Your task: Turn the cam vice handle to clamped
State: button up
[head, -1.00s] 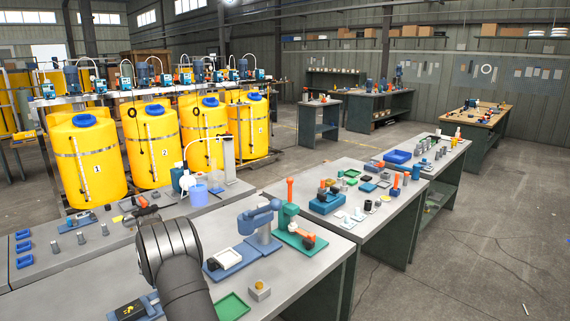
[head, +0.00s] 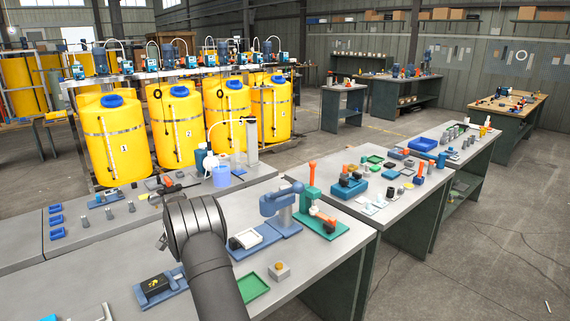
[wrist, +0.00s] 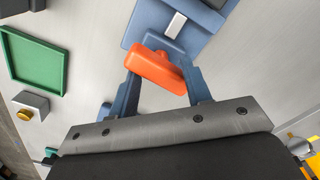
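The cam vice is a blue fixture (head: 160,286) on the near bench, left of my arm in the head view, with a black block (head: 157,283) bearing a yellow mark. The wrist view shows part of its blue base (wrist: 150,28) and its orange handle (wrist: 150,62), which lies slightly slanted. My gripper (wrist: 160,76) has its two blue fingers wide apart, one near each end of the handle. I cannot tell whether they touch it. In the head view my arm hides the handle and the fingers.
A green tray (head: 252,289) and a grey box with a yellow button (head: 279,271) lie right of my arm. Behind are a blue fixture with a white frame (head: 256,237) and a green press (head: 320,222). Bare bench surface (head: 325,255) shows at the right.

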jog(key=shift+r, duration=0.1)
jog(key=shift+r, duration=0.35)
jog(key=r+n, duration=0.1)
jog(key=r, duration=0.1)
jog(key=s+d+r+n+t+y, duration=0.1)
jog(key=r, duration=0.2)
jog(key=s+r+n, duration=0.1)
jog(key=r, duration=0.1)
jog(key=shift+d+r+n+t, duration=0.3)
jog(key=shift+d+n, duration=0.05)
jog(key=shift+n, duration=0.05)
jog(key=s+d+r+n+t+y, duration=0.2)
jog(key=s+d+r+n, duration=0.15)
jog(key=r, duration=0.35)
jog(key=shift+n, duration=0.35)
jog(key=x, duration=1.7)
jog(key=shift+a, duration=0.25)
jog(key=shift+c, duration=0.2)
grip_shut()
